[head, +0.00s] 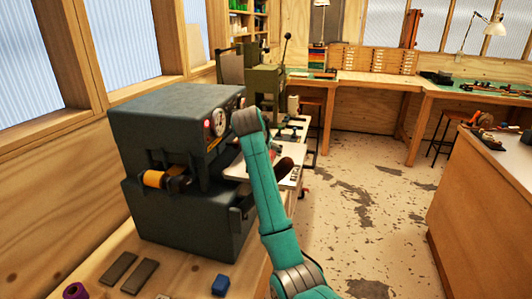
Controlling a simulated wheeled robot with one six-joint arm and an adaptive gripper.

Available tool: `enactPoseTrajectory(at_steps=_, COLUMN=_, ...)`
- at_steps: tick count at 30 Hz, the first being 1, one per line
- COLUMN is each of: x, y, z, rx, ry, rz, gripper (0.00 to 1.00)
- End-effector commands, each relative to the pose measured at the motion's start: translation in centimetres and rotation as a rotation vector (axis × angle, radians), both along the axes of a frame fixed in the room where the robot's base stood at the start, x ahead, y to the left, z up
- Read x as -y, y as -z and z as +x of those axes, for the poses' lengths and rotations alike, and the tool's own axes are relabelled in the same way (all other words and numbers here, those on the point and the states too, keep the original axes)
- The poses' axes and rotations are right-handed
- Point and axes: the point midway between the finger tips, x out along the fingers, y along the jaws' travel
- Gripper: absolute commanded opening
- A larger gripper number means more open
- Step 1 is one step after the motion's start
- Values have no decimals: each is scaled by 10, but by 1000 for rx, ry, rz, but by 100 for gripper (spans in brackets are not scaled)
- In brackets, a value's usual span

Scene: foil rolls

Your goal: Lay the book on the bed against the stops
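A dark grey press (175,130) stands on the wooden bench at left, with a dial and red buttons on its right face. A pale plate, seemingly its bed (237,172), juts out from the press's right side, partly hidden by my teal arm. A small dark brown thing (285,165) shows just right of my arm at the plate; I cannot tell if it is the book. The stops cannot be made out. My arm rises in front of the bed, and my gripper is hidden behind it or the press.
An orange foil roll (155,179) sits on the press's near side. Two dark bars (140,277), a blue block (220,285) and a purple roll (76,291) lie on the near bench. A green machine (265,85) stands behind.

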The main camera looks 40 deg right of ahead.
Motion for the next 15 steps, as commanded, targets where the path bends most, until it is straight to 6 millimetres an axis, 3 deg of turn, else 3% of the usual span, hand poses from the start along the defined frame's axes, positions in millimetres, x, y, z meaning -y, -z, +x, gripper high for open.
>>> enactPoseTrajectory(at_steps=15, x=-53, y=-66, z=-40, rx=3, ry=-1, rz=0, gripper=87)
